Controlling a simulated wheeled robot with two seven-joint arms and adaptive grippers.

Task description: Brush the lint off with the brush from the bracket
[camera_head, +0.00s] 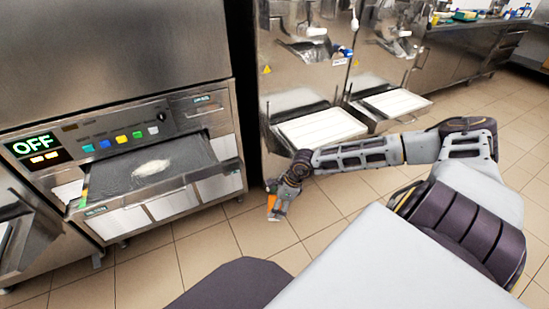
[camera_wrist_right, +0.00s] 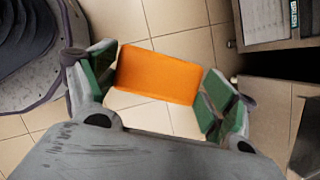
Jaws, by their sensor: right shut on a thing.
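A pale patch of lint (camera_head: 152,167) lies near the middle of a dark flat screen (camera_head: 112,180) in the pulled-out drawer of the left machine. My right gripper (camera_head: 277,203) is to the right of that drawer, pointing down over the floor. It is shut on an orange block (camera_wrist_right: 157,73), which seems to be the brush; the block sits between the green finger pads in the right wrist view. Bristles are not visible there. The orange part shows small in the head view (camera_head: 272,201). My left gripper is out of view.
The machine's panel has an OFF display (camera_head: 35,145) and coloured buttons above the drawer. Two steel freezers with white trays (camera_head: 321,128) stand behind my right arm. The tiled floor (camera_head: 215,250) between the drawer and my right gripper is clear.

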